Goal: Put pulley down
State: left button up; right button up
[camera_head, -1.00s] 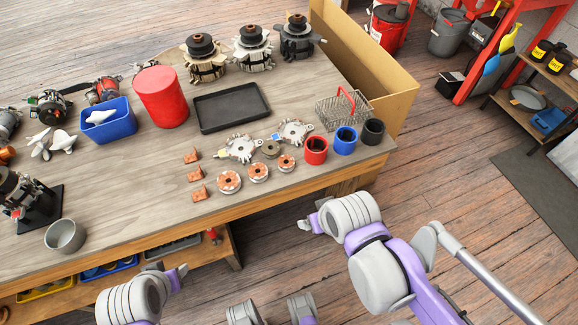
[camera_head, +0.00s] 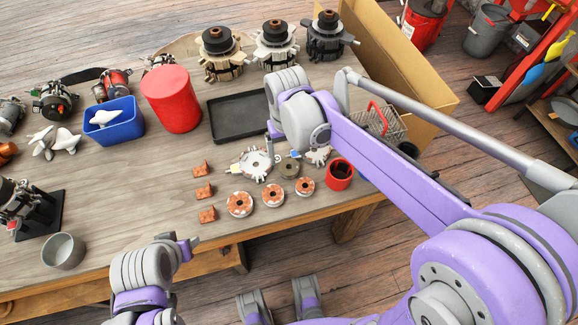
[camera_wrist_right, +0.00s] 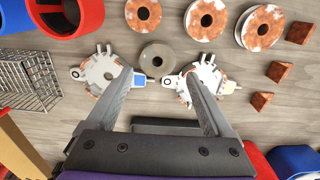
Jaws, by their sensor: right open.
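The pulley appears to be a small grey-brown ring (camera_head: 289,168) lying flat on the workbench between two silver slotted brackets. It also shows in the right wrist view (camera_wrist_right: 158,57) as a ring with a dark centre hole. My right gripper (camera_wrist_right: 158,80) is open and empty above the bench, its two fingers spread toward the two brackets with the pulley between and just beyond the tips. In the head view my right wrist partly hides the gripper. My left gripper (camera_head: 187,243) is near the bench's front edge, apart from the pulley; its jaw state is unclear.
Silver brackets (camera_head: 254,162) (camera_wrist_right: 103,70) flank the pulley. Copper-wound rings (camera_head: 239,204), copper wedges (camera_head: 203,190) and a red cup (camera_head: 340,173) sit nearby. A black tray (camera_head: 222,122) and wire basket (camera_head: 388,120) lie beyond. Bare bench (camera_head: 130,210) is free at left.

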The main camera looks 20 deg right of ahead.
aim_at(289, 164)
jog(key=f, duration=0.6)
jog(key=shift+d+f+b, duration=0.2)
jog(key=shift+b, duration=0.1)
grip_shut()
jog(key=shift+r, duration=0.1)
